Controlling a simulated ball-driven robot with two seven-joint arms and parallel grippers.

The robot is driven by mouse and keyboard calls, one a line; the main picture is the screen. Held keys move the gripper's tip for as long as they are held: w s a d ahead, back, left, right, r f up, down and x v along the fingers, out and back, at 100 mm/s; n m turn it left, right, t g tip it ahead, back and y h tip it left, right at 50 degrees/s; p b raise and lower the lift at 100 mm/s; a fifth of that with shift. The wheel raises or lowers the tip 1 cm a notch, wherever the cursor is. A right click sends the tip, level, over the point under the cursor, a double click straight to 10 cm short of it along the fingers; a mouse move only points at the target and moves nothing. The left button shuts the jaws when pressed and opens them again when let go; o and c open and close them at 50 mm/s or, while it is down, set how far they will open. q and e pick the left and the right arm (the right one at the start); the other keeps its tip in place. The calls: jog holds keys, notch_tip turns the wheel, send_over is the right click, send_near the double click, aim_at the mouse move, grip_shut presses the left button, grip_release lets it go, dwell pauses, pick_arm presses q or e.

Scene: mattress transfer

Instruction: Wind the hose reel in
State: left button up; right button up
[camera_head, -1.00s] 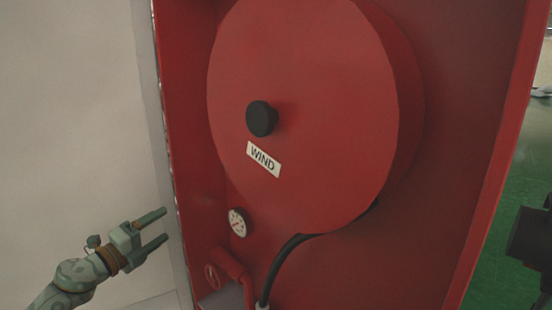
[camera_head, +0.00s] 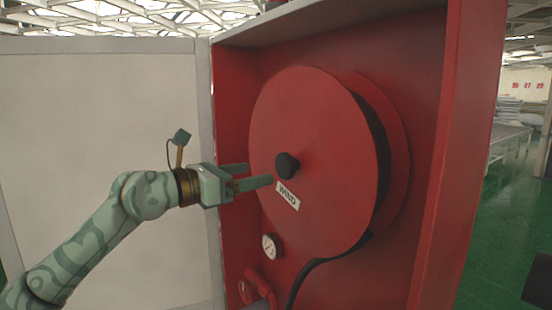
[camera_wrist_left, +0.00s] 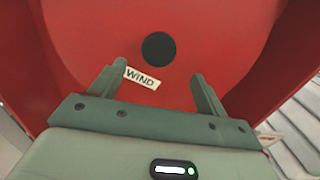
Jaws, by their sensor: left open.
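The red hose reel (camera_head: 325,130) is a large round drum inside a red cabinet. A black round knob (camera_head: 287,165) stands out from its face, above a white label (camera_head: 287,196) reading WIND. The black hose (camera_head: 312,268) leaves the drum at the bottom. My left gripper (camera_head: 258,174) is open and empty, its fingers pointing at the knob from the left. In the left wrist view the knob (camera_wrist_left: 159,47) shows beyond and between the fingertips, apart from them. My right gripper is not in view.
The cabinet's right wall (camera_head: 462,130) stands out to the right of the drum. A pale open door panel (camera_head: 105,140) is at the left. A gauge (camera_head: 269,246) and a red valve (camera_head: 248,291) sit below the drum. Green floor (camera_head: 488,255) lies to the right.

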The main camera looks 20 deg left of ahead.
aim_at(282, 169)
pick_arm(q)
jog(key=p+x, duration=0.1)
jog(key=x, duration=0.5)
jog(key=shift+w+p, duration=0.25)
jog(key=shift+p, duration=0.1)
jog(key=shift+w+d, duration=0.25)
jog(key=shift+d, duration=0.05)
jog(key=shift+f, duration=0.1)
jog(key=c, duration=1.4)
